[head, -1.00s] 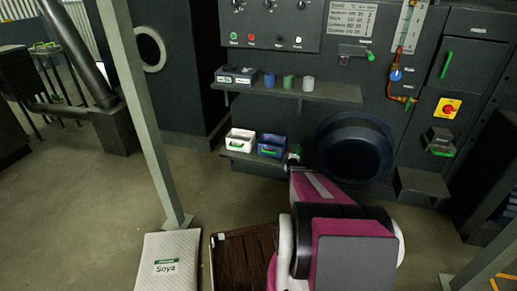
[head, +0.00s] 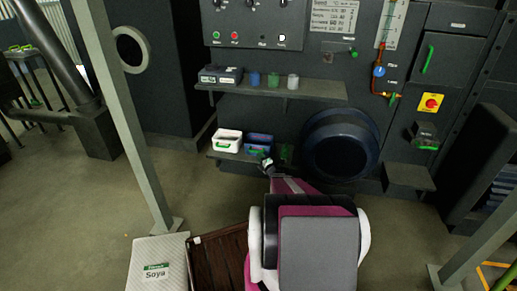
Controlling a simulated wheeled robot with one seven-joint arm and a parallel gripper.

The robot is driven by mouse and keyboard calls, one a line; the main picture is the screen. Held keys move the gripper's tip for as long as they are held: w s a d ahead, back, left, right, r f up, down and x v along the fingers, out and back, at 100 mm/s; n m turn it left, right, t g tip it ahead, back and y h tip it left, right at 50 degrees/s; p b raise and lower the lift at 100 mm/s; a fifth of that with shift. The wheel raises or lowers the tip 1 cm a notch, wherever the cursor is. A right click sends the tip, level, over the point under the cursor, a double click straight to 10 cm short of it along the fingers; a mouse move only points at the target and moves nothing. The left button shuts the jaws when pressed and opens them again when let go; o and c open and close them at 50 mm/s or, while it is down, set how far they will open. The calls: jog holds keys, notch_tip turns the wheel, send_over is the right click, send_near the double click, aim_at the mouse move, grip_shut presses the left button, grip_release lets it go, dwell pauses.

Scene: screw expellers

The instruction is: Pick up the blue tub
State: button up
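The blue tub (head: 259,141) sits on the low shelf against the dark machine, just right of a white tub with a green handle (head: 228,140). My gripper (head: 267,160), at the end of my pink arm, is at the lower right front of the blue tub and hides part of it. The gripper is small and dark here, so I cannot tell whether its fingers are open or shut, or whether they touch the tub.
A large dark round drum (head: 340,146) stands right of the tubs. An upper shelf (head: 310,91) with several small cups and a box hangs above them. A grey post (head: 130,130) stands at left. A Soya sack (head: 157,262) and a brown slatted pallet (head: 215,265) lie in front.

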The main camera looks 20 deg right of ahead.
aim_at(255, 151)
jog(key=shift+x, duration=3)
grip_shut()
